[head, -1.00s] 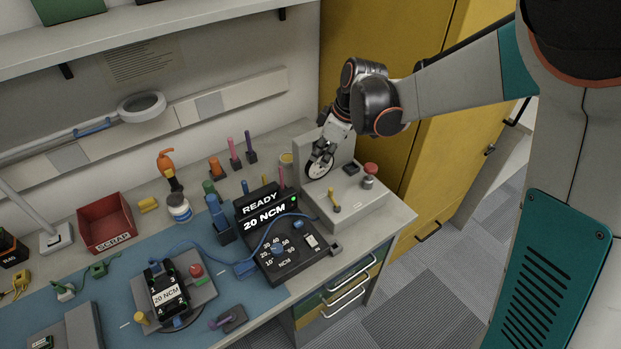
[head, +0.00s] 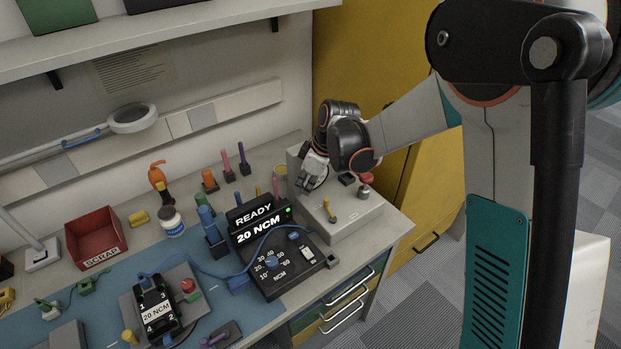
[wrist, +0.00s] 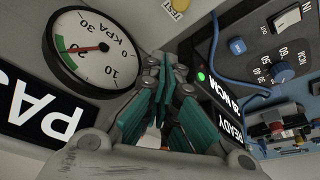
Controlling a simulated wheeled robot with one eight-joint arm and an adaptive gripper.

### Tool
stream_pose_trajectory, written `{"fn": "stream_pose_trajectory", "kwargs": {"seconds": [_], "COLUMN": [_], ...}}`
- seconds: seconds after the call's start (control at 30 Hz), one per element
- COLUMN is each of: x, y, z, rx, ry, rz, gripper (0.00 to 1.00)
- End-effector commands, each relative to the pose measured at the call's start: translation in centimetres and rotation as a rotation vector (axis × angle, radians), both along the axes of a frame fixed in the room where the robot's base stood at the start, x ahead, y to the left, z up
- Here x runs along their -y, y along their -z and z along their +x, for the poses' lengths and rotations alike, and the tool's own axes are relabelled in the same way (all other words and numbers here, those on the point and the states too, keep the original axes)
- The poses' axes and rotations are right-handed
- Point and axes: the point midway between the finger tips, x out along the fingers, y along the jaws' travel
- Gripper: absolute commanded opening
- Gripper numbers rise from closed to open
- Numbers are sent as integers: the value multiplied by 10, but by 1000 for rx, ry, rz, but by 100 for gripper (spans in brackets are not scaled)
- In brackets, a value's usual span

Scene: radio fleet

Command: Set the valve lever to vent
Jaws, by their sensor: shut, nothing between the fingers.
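The valve lever is likely the small yellow-knobbed lever (head: 329,210) on top of the grey box (head: 352,222) at the back right of the bench. In the wrist view, a yellow round knob (wrist: 180,4) shows at the top edge beside a label reading TEST. No vent label is readable. My gripper (head: 304,187) is shut and empty, to the left of the lever and apart from it, in front of the round gauge (head: 320,178). The gripper (wrist: 165,68) partly covers the wrist view. The gauge (wrist: 95,52) there is marked KPA, its red needle near the green band.
A torque controller (head: 285,262) reading READY 20 NCM stands just left of the box, its blue cable looping over it. A red button (head: 366,178) sits at the box's back right. A red scrap bin (head: 95,238) and blue mat (head: 100,290) lie further left.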

Motion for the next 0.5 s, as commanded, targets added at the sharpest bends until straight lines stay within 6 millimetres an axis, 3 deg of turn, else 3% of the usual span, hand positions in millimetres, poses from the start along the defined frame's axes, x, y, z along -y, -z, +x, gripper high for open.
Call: {"fn": "stream_pose_trajectory", "kwargs": {"seconds": [0.03,0.1,0.3,0.5], "x": [-4,-3,23,31], "y": [13,20,17,16], "z": [2,2,-10,-13], "rx": [0,1,-1,-1], "ry": [-1,0,2,-1], "rz": [0,0,0,0], "gripper": [0,0,0,0]}}
